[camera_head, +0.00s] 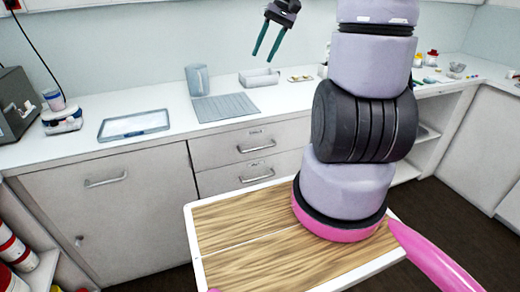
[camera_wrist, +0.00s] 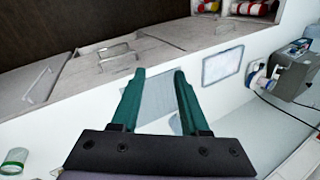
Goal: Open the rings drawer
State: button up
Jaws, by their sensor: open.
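Two drawers are stacked in the white counter front in the head view. The upper drawer (camera_head: 225,148) and the lower drawer (camera_head: 225,178) look shut, each with a metal bar handle. Their small labels are too small to read, so I cannot tell which is the rings drawer. The wrist view, seen upside down, shows drawer fronts with handles (camera_wrist: 115,55) at upper left. My gripper (camera_head: 265,58) is open and empty, high above the counter and apart from the drawers. Its green fingers (camera_wrist: 159,73) also show in the wrist view, over the grey mat. My arm hides the counter front farther right.
On the counter stand a clear jug (camera_head: 197,80), a ribbed grey mat (camera_head: 225,107), a blue-rimmed tray (camera_head: 134,125) and a small white box (camera_head: 259,78). A cabinet door (camera_head: 110,215) is left of the drawers. My wood-topped base deck is close before the lower drawer.

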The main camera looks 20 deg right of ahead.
jog(key=w+d+f+y, duration=0.2)
jog(key=d+f+y, duration=0.15)
jog(key=f, duration=0.65)
jog(key=w+d+f+m+y, duration=0.1)
jog(key=w+d+f+y, duration=0.2)
jog(key=f, duration=0.6)
jog(key=w+d+f+y, duration=0.2)
jog(key=d+f, duration=0.2)
jog(key=f, duration=0.6)
jog(key=m+t+y, duration=0.3)
jog(key=t, duration=0.2)
send_near(260, 148)
jog(key=shift+h, duration=0.35)
jog(key=x, duration=1)
jog(key=shift+w, duration=0.15)
grip_shut()
